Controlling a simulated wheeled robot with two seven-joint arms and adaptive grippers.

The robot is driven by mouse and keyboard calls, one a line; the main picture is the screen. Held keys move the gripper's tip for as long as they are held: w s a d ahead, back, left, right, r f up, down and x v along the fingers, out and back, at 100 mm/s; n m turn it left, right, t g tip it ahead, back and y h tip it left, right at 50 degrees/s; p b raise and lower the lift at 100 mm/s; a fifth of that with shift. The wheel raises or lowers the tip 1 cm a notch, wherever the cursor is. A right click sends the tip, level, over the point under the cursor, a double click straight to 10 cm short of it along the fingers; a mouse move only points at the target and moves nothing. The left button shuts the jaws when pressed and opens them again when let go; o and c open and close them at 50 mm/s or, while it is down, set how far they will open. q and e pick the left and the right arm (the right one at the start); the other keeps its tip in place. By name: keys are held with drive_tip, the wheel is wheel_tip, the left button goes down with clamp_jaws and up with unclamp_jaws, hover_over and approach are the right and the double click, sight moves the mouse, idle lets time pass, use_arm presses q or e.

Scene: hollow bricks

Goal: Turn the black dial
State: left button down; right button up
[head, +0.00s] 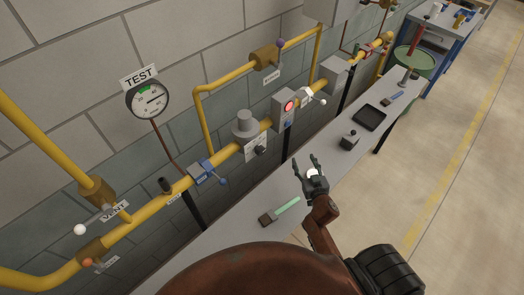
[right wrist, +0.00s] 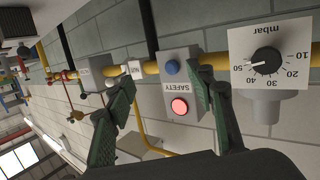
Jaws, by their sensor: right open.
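The black dial (right wrist: 265,60) sits on a white plate marked "mbar", with numbers from 10 to 50. The plate appears upside down in the right wrist view, and the dial's white mark points towards 50. In the head view the dial (head: 261,150) is small, on the front of the grey regulator (head: 244,125) on the yellow pipe. My right gripper (head: 317,161) is open and empty, out from the pipe and to the right of the dial. In the right wrist view its fingers (right wrist: 161,76) are spread left of the dial, not touching it. My left gripper is not in view.
A grey SAFETY box (right wrist: 181,87) with a red and a blue button is beside the regulator. A blue-handled valve (head: 203,172) and the TEST gauge (head: 148,98) are to the left. The grey bench (head: 232,232) below holds a green-handled tool (head: 281,210) and a black tray (head: 369,117).

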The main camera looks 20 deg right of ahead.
drive_tip(key=w+a+r+n+t+y, duration=0.2)
drive_tip(key=w+a+y, duration=0.2)
drive_tip(key=a, duration=0.1)
drive_tip(key=n+y, duration=0.3)
drive_tip(key=y, duration=0.3)
approach(263, 152)
drive_tip(key=x, duration=1)
drive_tip(key=shift+w+a+r+p, duration=0.25)
drive_tip(key=shift+r+p, duration=0.05)
drive_tip(key=shift+c, duration=0.7)
drive_tip(key=c, duration=1)
drive_tip(key=shift+c, duration=0.2)
